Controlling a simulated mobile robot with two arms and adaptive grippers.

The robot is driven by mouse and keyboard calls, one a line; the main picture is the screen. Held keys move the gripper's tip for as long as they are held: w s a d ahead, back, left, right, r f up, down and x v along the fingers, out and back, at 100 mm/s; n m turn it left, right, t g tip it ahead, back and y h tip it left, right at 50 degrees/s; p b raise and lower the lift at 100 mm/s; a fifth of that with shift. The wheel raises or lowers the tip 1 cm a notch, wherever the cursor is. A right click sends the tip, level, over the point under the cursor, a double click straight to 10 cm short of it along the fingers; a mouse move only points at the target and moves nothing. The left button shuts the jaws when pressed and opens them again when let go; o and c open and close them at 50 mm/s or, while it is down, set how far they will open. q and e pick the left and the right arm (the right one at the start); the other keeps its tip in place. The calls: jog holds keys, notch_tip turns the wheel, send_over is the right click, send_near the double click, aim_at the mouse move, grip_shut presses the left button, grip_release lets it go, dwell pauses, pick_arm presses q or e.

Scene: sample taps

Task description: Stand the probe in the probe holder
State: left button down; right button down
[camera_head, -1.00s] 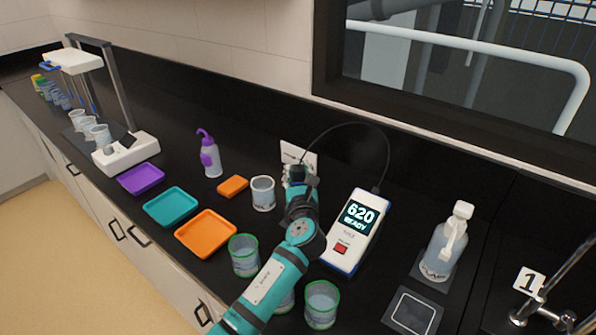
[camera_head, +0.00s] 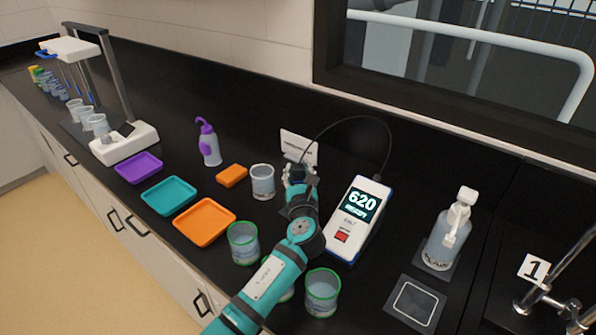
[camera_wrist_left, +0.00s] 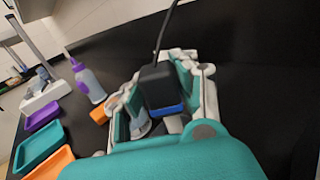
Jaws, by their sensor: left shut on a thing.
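My left gripper (camera_head: 299,173) is shut on the probe, near the white card and left of the meter. In the left wrist view the probe (camera_wrist_left: 157,84) is a black block with a blue lower band, between the fingers of my left gripper (camera_wrist_left: 165,88). Its black cable (camera_head: 345,119) arcs over to the meter (camera_head: 356,217), which reads 620. A white upright card (camera_head: 299,146) stands just behind the gripper. I cannot make out the probe holder; the gripper and arm hide the area below the probe. My right gripper is not in view.
A clear beaker (camera_head: 262,181) stands close left of the gripper. Green-rimmed beakers (camera_head: 243,243) stand by my arm. A pump bottle (camera_head: 447,232) stands right.

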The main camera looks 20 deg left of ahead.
pick_arm(q)
jog(key=shift+c, duration=1.5)
grip_release()
jog(key=shift+s+d+r+p, duration=0.2)
jog(key=shift+s+d+p, duration=0.05)
jog(key=shift+s+p, duration=0.3)
jog(key=shift+r+p+v, duration=0.15)
jog(key=shift+p+v, duration=0.6)
jog(key=shift+v, duration=0.45)
jog(key=shift+r+p+v, duration=0.2)
jog(key=shift+p+v, duration=0.55)
jog(key=shift+v, duration=0.4)
jog(key=shift+s, duration=0.1)
jog(key=shift+f, duration=0.15)
